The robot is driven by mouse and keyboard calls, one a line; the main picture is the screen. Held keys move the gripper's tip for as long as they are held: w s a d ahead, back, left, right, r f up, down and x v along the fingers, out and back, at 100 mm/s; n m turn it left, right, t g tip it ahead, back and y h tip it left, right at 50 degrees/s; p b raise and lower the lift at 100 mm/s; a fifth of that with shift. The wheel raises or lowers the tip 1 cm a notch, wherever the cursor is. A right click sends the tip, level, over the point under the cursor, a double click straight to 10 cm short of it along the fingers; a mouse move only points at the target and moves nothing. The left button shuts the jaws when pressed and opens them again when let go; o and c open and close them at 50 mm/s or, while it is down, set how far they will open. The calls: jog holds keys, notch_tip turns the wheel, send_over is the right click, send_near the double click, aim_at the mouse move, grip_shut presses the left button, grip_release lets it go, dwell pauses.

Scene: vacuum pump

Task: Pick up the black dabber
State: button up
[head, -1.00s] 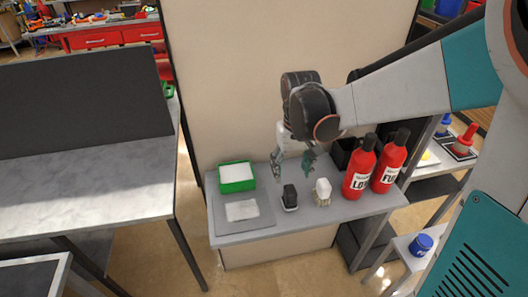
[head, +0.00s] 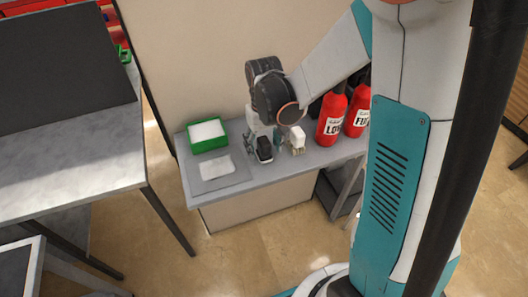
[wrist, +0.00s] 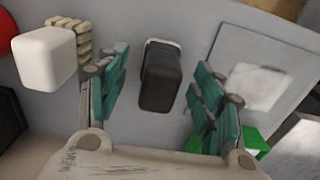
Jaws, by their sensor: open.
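The black dabber (head: 264,149) stands on the grey shelf top between a white-handled brush and a grey mat. In the wrist view the dabber (wrist: 160,76) shows as a dark block with a pale base, lying between my two teal fingers. My gripper (wrist: 158,95) is open, with one finger on each side of the dabber and visible gaps to both. In the head view my gripper (head: 264,139) hangs down right at the dabber, and my wrist hides part of the fingers.
The white-handled brush (head: 298,138) stands close on the right; it also shows in the wrist view (wrist: 45,58). Two red bottles (head: 331,118) stand further right. A green box (head: 208,146) and a grey mat (head: 201,184) with a white cloth (head: 216,165) are on the left.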

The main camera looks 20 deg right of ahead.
notch_tip(320, 180, down, 3)
jog(key=shift+r+b, duration=0.1)
jog(key=shift+b, duration=0.25)
jog(key=c, duration=1.3)
jog(key=shift+o, duration=0.2)
jog(key=shift+r, duration=0.1)
notch_tip(320, 180, up, 20)
jog(key=p, duration=0.6)
